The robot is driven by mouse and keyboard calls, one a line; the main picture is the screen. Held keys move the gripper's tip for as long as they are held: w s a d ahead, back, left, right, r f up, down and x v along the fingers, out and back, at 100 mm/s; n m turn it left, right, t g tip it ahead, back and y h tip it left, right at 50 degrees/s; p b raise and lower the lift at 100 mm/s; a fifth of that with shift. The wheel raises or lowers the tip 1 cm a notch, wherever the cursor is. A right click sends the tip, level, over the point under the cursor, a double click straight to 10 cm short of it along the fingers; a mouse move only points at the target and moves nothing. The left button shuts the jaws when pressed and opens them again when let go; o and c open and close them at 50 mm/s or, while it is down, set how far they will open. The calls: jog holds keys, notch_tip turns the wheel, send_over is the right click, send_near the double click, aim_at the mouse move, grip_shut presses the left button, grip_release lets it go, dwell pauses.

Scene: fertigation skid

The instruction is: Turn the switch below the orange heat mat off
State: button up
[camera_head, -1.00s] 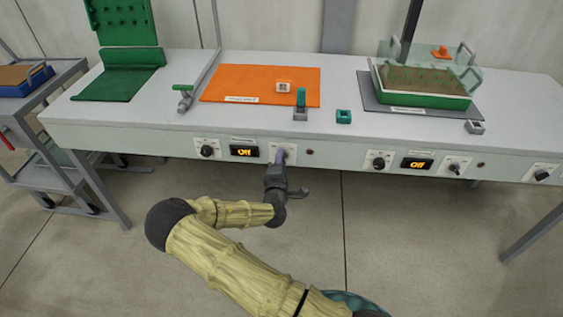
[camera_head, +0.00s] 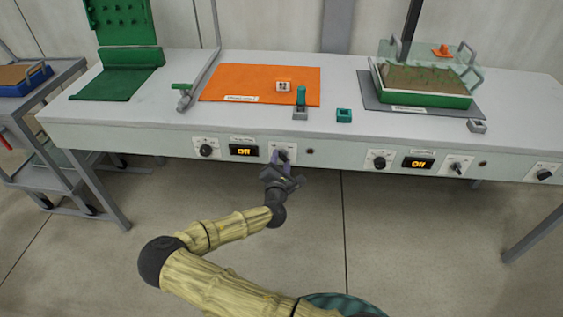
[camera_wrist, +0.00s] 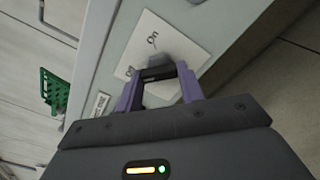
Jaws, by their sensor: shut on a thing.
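The orange heat mat (camera_head: 250,84) lies flat on the bench. Below it on the bench's front panel is a white switch plate (camera_head: 290,147), which the wrist view shows with "On" and a partly hidden second label (camera_wrist: 188,44). My gripper (camera_head: 281,158) is at this plate. Its purple fingers (camera_wrist: 158,82) are closed around the dark switch lever (camera_wrist: 157,73), and the wrist is rolled over. The fingers hide part of the lever. The display (camera_head: 243,150) left of the switch reads "Off" in amber.
A dark knob (camera_head: 206,150) sits left of the display. Another knob (camera_head: 380,162), display (camera_head: 418,163) and switch (camera_head: 457,168) sit to the right. The floor before the panel is clear.

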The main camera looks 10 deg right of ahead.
dwell(0.3)
jog(key=o, duration=1)
jog(key=v, duration=1.7)
jog(key=shift+s+p, duration=0.2)
jog(key=shift+p, duration=0.1)
